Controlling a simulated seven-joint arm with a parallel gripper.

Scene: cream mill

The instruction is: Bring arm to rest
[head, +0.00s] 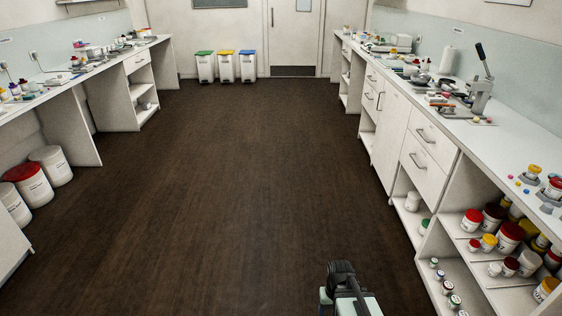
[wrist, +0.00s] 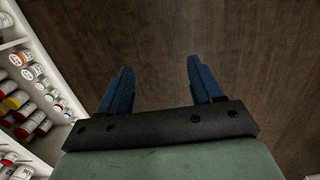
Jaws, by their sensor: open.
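My arm shows at the bottom of the head view, right of the middle, low over the dark floor. In the wrist view my gripper (wrist: 158,84) has its two blue fingers spread apart. Nothing is between them, only the brown wood floor (wrist: 165,35) below. The gripper touches nothing that I can see. In the head view the fingertips cannot be made out clearly.
The right counter (head: 435,105) carries many small items and a lever press (head: 481,88). Open shelves (head: 462,262) below hold several jars, also at the wrist view's left. The left counter (head: 60,88) is cluttered. White tubs (head: 50,165) stand beneath it. The aisle floor (head: 230,180) is clear.

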